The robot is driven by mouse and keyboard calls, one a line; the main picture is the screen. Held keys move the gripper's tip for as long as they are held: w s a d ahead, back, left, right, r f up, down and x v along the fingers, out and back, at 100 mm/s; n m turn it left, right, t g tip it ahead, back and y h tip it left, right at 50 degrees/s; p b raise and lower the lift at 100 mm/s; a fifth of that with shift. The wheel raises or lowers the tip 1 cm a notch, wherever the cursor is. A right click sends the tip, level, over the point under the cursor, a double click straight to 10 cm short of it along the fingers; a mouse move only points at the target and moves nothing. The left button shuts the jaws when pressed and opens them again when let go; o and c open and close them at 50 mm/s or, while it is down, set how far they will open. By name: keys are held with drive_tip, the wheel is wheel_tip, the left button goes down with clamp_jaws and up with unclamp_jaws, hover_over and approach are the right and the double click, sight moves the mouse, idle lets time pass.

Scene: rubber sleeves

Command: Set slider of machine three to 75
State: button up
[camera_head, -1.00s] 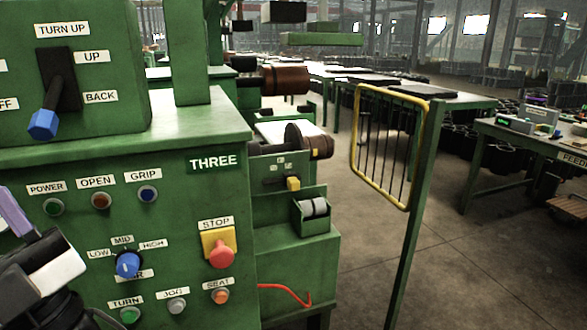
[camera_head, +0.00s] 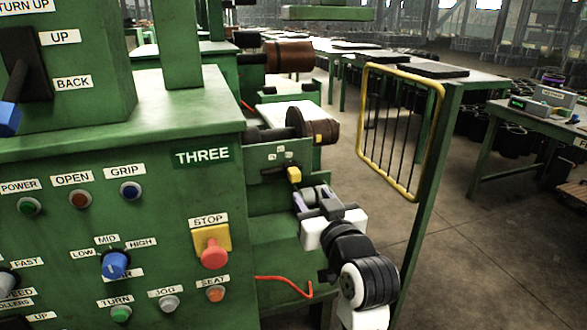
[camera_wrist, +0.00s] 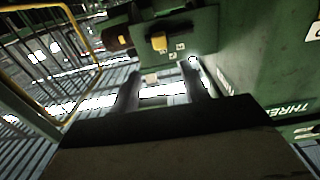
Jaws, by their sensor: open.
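Machine three is the green machine with the THREE plate (camera_head: 202,156) on its front. A yellow slider knob (camera_head: 293,174) sits on a small green panel (camera_head: 262,172) with little white labels, at the machine's right side. In the wrist view the yellow knob (camera_wrist: 159,42) shows above and beyond my fingertips. My gripper (camera_head: 315,194) is open, just below and to the right of the knob in the head view, apart from it. In the wrist view my gripper (camera_wrist: 160,78) has nothing between its fingers. The label figures are too small to read.
A yellow-framed guard (camera_head: 440,130) on a green post stands right of my arm. The machine front carries a red stop button (camera_head: 214,252), a blue knob (camera_head: 115,265) and several push buttons. A red cable (camera_head: 285,283) hangs below. Open floor lies to the right.

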sight(296, 174)
drive_tip(key=p+x, duration=0.1)
drive_tip(key=x, duration=1.1)
drive_tip(key=shift+w+a+p, duration=0.1)
drive_tip(key=shift+w+p, duration=0.05)
drive_tip(key=shift+p, duration=0.2)
